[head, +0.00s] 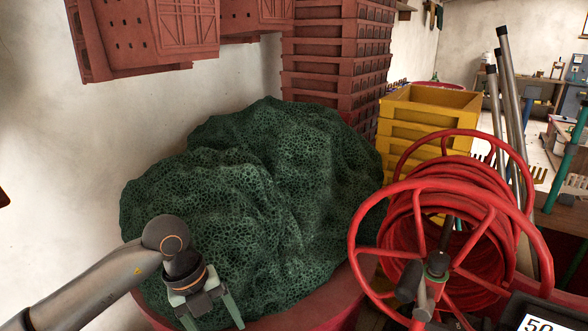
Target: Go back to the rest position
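My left gripper (213,322) hangs at the bottom left of the head view, pointing down in front of a heap of dark green netting (270,190). Its two fingers stand apart with nothing seen between them. The lowest part of the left gripper is close to the bottom edge of the picture. I cannot tell whether it touches the netting. My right gripper is not in view.
The netting lies in a red tub (335,305). A red hose reel (470,235) stands to its right. Yellow crates (425,103) and tall stacked red crates (335,60) stand behind. More red crates (150,40) are at upper left. Metal poles (510,110) lean at right.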

